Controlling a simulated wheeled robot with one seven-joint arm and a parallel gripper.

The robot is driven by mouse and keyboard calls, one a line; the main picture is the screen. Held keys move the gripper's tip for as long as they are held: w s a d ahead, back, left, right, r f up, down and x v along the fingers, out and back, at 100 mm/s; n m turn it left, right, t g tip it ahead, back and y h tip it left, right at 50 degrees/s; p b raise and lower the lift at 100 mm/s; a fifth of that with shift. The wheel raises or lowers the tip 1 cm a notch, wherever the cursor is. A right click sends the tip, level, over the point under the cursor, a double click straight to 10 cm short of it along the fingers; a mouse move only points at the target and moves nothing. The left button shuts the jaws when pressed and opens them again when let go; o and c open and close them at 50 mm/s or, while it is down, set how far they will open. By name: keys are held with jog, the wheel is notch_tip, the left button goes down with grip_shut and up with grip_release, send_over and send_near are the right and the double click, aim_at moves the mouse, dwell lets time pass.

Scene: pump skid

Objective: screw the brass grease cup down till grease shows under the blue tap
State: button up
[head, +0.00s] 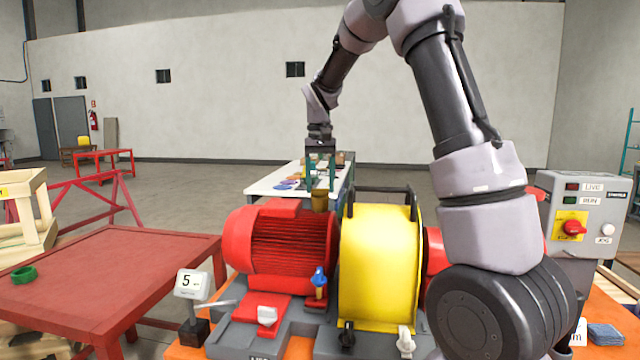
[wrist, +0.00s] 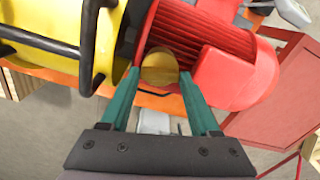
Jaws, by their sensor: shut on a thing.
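The brass grease cup (head: 319,200) stands between the red motor and the yellow guard. It also shows in the wrist view (wrist: 160,68), seen from above as a round brass top. My gripper (head: 320,186) reaches down from above and is shut on the cup, one teal finger on each side. The blue tap (head: 319,277) sits lower on the front of the skid, upright on a small brass body. No grease can be made out under the tap at this size. The tap is not visible in the wrist view.
The red finned motor (head: 280,245) and yellow guard (head: 378,265) with black handles flank the cup closely.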

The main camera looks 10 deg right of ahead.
jog(key=shift+m, duration=0.5)
jog(key=o, duration=1.4)
jog(key=shift+c, duration=0.2)
notch_tip(320, 180, up, 11)
